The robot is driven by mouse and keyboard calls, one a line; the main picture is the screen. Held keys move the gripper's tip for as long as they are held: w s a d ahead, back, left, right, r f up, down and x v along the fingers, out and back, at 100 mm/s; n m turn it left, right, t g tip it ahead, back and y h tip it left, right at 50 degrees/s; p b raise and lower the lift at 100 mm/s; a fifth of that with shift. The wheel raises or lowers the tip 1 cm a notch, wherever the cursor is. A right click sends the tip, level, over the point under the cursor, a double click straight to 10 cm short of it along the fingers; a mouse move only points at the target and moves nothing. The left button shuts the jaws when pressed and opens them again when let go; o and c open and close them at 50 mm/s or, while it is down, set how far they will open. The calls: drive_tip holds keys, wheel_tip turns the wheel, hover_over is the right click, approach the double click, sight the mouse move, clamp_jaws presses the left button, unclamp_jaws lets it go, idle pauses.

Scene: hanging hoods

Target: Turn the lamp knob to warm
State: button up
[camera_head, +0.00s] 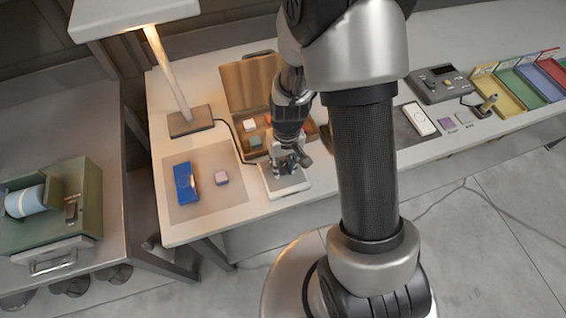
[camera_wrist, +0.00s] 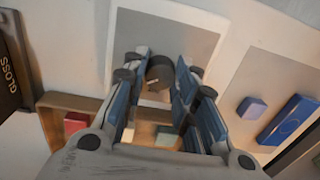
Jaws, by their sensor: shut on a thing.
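The lamp knob (camera_wrist: 161,72) is a dark round knob with a small pale mark, seen in the wrist view on a pale plate (camera_wrist: 185,38). My gripper (camera_wrist: 161,62) is shut on it, with one blue-lined finger on each side. In the head view my gripper (camera_head: 288,160) reaches down over the pale plate (camera_head: 287,187), and the knob is hidden behind the fingers. The lamp (camera_head: 168,68) stands to the left on a brown base (camera_head: 190,121), and a dark cable runs from it toward the plate. I cannot read any labels by the knob.
An open brown box (camera_head: 249,82) with small blocks lies just behind my gripper. Coloured trays (camera_head: 520,84) and a dark device (camera_head: 440,83) stand at the right.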

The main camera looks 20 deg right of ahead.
idle(0.4)
drive_tip(key=o, duration=1.1)
drive_tip(key=r, duration=1.2)
drive_tip(key=shift+d, duration=0.3)
wheel_tip(320, 180, up, 12)
drive_tip(key=f+t, duration=0.1)
drive_tip(key=t, duration=0.1)
hover_over(285, 167)
drive_tip(key=s, duration=0.6)
drive_tip(key=s+r+t, duration=0.1)
drive_tip(key=s+r, duration=0.1)
drive_tip(key=s, duration=0.1)
drive_tip(key=s+r, duration=0.2)
drive_tip(key=s, duration=0.1)
drive_tip(key=s+r+t, duration=0.1)
drive_tip(key=s+r, duration=0.1)
drive_tip(key=s, duration=0.1)
drive_tip(key=shift+a+t+h, duration=0.3)
